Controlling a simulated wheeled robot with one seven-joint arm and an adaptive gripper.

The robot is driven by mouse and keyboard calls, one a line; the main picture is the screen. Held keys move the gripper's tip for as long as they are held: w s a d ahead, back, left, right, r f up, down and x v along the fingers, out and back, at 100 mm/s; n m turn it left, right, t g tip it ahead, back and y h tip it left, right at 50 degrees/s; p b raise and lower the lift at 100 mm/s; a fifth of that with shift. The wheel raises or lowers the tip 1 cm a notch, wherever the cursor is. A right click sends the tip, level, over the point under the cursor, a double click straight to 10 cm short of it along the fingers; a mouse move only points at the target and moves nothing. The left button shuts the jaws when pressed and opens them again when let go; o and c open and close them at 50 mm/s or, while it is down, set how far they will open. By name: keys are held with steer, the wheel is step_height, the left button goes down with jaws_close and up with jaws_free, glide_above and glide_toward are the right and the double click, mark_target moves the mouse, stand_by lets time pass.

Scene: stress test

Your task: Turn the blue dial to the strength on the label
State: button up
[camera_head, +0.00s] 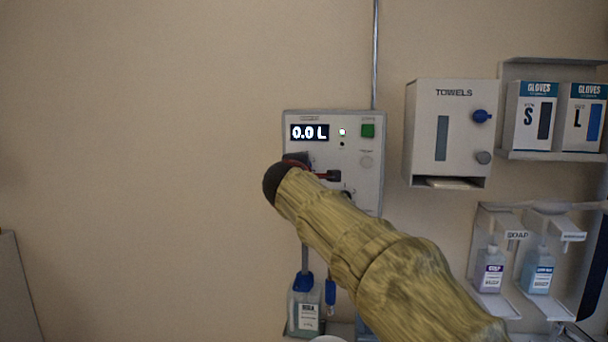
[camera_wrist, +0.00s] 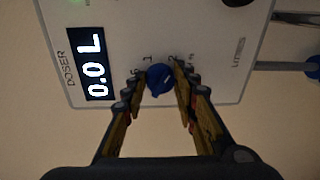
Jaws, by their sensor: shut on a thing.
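The doser panel (camera_head: 370,185) is a pale box on the wall, with a display (camera_head: 309,132) that reads 0.0 L. The display also shows in the wrist view (camera_wrist: 92,64), turned on its side. The blue dial (camera_wrist: 159,79) sits between my gripper's fingertips (camera_wrist: 160,84), with the numbers 1 and 2 legible beside it. My gripper is shut on the dial. In the head view my gripper (camera_head: 318,174) and arm cover the dial. A bottle with a label (camera_head: 307,312) hangs below the panel; its label text is too small to read.
A green button (camera_head: 367,131) is at the panel's upper right. Glove boxes (camera_head: 536,116) and two pump bottles (camera_head: 489,275) are farther right. The wall at left is bare.

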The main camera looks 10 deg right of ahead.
stand_by(0.4)
steer(key=o, duration=1.2)
steer(key=shift+c, duration=0.2)
steer(key=shift+s, duration=0.1)
steer(key=v, duration=1.1)
steer(key=shift+s+a, duration=0.2)
steer(key=shift+s, duration=0.15)
